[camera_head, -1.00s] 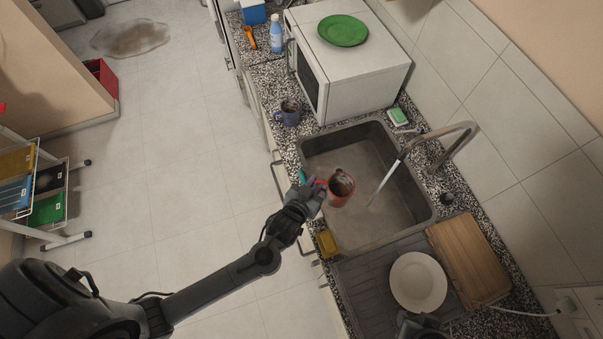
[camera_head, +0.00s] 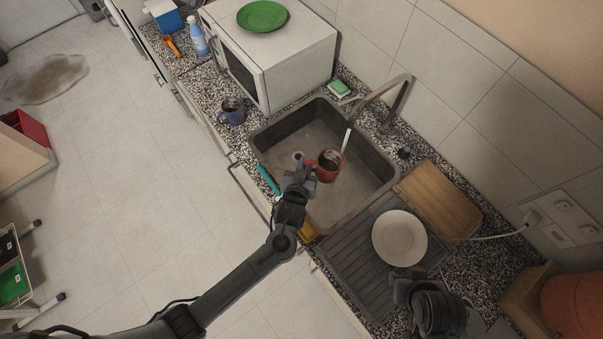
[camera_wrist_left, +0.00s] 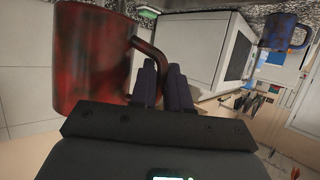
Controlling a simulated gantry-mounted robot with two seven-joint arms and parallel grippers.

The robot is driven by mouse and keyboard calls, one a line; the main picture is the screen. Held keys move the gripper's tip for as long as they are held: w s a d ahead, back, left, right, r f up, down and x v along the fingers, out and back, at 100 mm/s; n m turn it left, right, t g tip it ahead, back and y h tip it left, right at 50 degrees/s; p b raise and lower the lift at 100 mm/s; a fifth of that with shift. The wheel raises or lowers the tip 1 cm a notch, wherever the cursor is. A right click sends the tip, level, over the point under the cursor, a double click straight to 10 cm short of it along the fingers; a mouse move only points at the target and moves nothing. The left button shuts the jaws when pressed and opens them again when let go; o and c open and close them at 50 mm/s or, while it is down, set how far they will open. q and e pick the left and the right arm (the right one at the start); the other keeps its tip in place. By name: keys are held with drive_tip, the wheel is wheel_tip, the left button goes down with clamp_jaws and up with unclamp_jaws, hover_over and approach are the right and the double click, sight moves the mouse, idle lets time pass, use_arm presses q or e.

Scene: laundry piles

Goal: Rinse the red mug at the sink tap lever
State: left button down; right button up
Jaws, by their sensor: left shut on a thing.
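The red mug (camera_head: 330,177) is over the sink basin (camera_head: 365,190), with dark stains visible inside it. My left gripper (camera_head: 308,171) is shut on its handle; in the left wrist view the red mug (camera_wrist_left: 90,65) hangs beside the fingers (camera_wrist_left: 163,85). The tap (camera_head: 386,88) arches over the basin, and a pale water stream (camera_head: 347,139) falls from its spout to the mug's upper right rim. I cannot tell whether the water enters the mug. A small dark knob (camera_head: 404,153) sits near the tap base. My right gripper (camera_head: 435,303) is at the lower right; its fingers are unclear.
A blue-purple mug (camera_head: 231,112) stands left of the sink, near the microwave (camera_head: 290,60). A white plate (camera_head: 399,238) lies on the drainboard (camera_head: 345,255), beside a wooden board (camera_head: 440,198). A green-topped sponge (camera_head: 339,88) lies behind the basin. A yellow item (camera_head: 308,232) is at the front rim.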

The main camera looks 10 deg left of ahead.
use_arm(q)
drive_tip(key=w+d+f+b, duration=0.1)
drive_tip(key=w+b, duration=0.5)
drive_tip(key=w, duration=0.3)
drive_tip(key=shift+w+f+b, duration=0.3)
drive_tip(key=shift+f+b, duration=0.05)
drive_tip(key=shift+f, duration=0.05)
drive_tip(key=shift+d, duration=0.1)
drive_tip(key=shift+d, duration=0.2)
idle(0.5)
drive_tip(key=shift+d, duration=0.4)
drive_tip(key=shift+a, duration=0.2)
drive_tip(key=shift+a+p, duration=0.4)
drive_tip(key=shift+a, duration=0.05)
drive_tip(key=shift+d, duration=0.2)
